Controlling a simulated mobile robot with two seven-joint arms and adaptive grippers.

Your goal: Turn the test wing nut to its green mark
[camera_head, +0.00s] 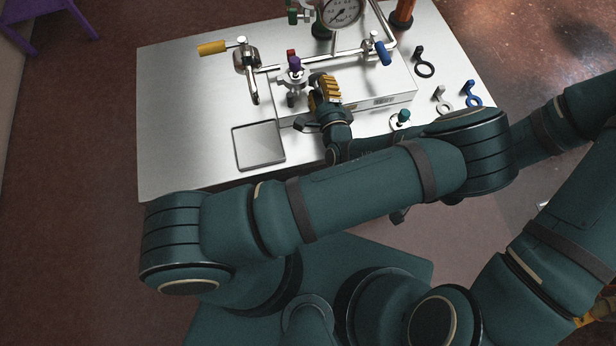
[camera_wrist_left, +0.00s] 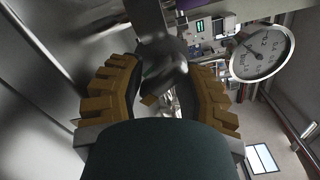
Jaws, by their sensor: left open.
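The metal test rig (camera_head: 350,100) stands on the steel table, with pipes, valves and a pressure gauge (camera_head: 342,12). A silver fitting (camera_head: 293,80) with a purple and red top sits at its middle; I cannot tell whether this is the test wing nut. No green mark can be made out. My left gripper (camera_head: 322,90) is over the rig's box, just right of that fitting. In the left wrist view my left gripper (camera_wrist_left: 168,95) has its yellow-padded fingers apart, with dark and silver metal showing between them; contact cannot be told. The gauge (camera_wrist_left: 262,52) shows at upper right there.
A yellow-handled valve (camera_head: 212,48) is left of the fitting, a blue-handled one (camera_head: 383,53) right. A shallow grey tray (camera_head: 236,150) lies at the table's front. Black (camera_head: 424,68) and blue (camera_head: 472,97) ring-ended pieces lie on the right. The table's left side is clear.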

